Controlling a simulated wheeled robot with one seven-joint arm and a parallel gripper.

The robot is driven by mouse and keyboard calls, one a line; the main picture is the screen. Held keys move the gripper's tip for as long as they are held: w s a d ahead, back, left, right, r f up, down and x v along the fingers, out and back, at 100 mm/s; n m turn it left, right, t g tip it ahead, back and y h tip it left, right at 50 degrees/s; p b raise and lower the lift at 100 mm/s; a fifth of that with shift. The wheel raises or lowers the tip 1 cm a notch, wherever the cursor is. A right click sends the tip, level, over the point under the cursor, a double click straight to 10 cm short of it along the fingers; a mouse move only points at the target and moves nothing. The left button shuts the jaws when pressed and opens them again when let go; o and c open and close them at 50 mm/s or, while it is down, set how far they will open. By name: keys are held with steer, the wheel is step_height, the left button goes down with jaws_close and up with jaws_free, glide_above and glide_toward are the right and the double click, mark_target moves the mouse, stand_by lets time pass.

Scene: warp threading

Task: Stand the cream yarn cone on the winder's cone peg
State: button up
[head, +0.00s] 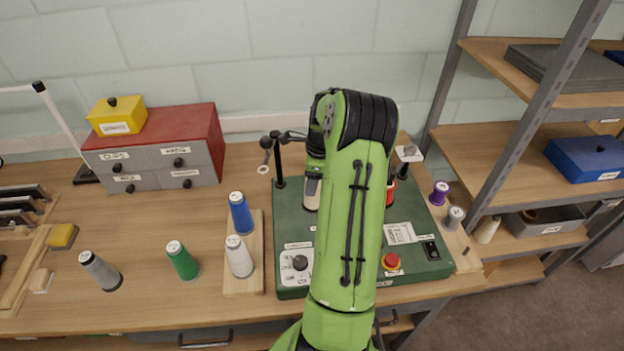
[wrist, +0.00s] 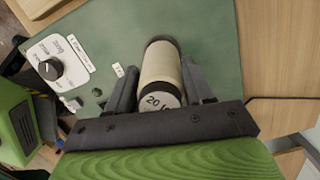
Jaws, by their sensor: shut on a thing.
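The cream yarn cone (wrist: 161,68) is between the two dark fingers of my gripper (wrist: 160,85) in the wrist view. Its near end has a pale label reading "20", and a dark rim shows at its far end. Part of it shows beside my arm in the head view (head: 312,194), over the winder. The green winder (head: 292,228) stands on the bench, with a knob panel at front left and a red button at front right. My arm hides much of its middle. I cannot make out the cone peg or whether the cone touches it.
A wooden block with blue (head: 240,213) and white (head: 239,257) cones stands left of the winder. Green (head: 182,261) and grey (head: 100,271) cones stand farther left. Purple (head: 439,193) and grey spools stand right. A drawer box (head: 160,160) is behind left.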

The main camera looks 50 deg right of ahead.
steer(key=o, duration=1.1)
steer(key=shift+o, duration=0.2)
step_height(320, 180, up, 16)
steer(key=s+d+p, duration=0.1)
steer(key=s, duration=0.1)
steer(key=shift+f+p, duration=0.2)
steer(key=shift+p, duration=0.1)
steer(key=shift+d, duration=0.15)
